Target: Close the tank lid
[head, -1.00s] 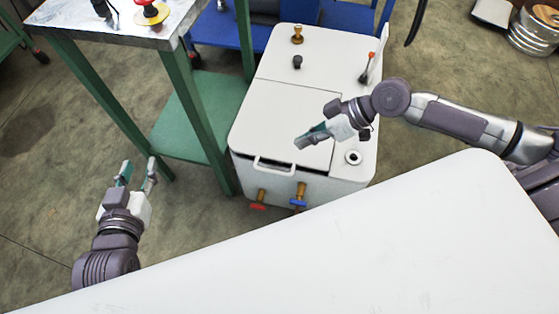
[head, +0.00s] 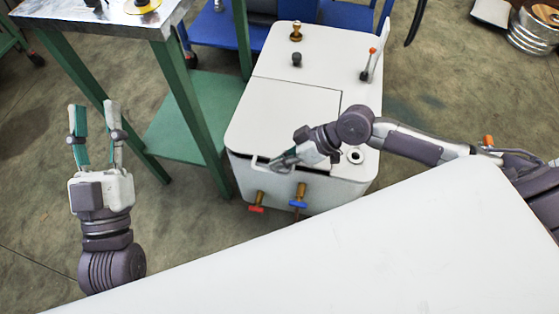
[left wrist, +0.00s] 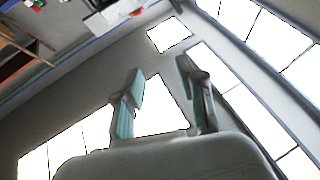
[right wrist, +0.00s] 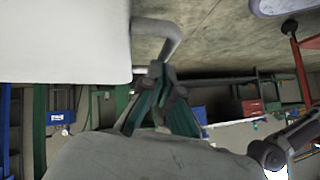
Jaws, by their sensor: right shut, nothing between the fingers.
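The white tank (head: 242,130) stands in the middle of the head view. Its lid (head: 290,105) lies nearly flat on top, with a dark gap along part of its front edge. A handle (head: 262,166) sticks out at the lid's front and shows in the right wrist view (right wrist: 168,38). My right gripper (head: 274,163) is shut and empty, its tips at the handle; whether they touch it I cannot tell. Its fingers show closed together in the right wrist view (right wrist: 157,72). My left gripper (head: 95,108) is open and empty, away to the left of the tank.
A green-legged table (head: 130,24) stands left of the tank, between it and my left gripper. Red (head: 256,209) and blue (head: 298,204) valves stick out of the tank's front. A small lever (head: 369,64) rises at its right rear. A white surface fills the foreground.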

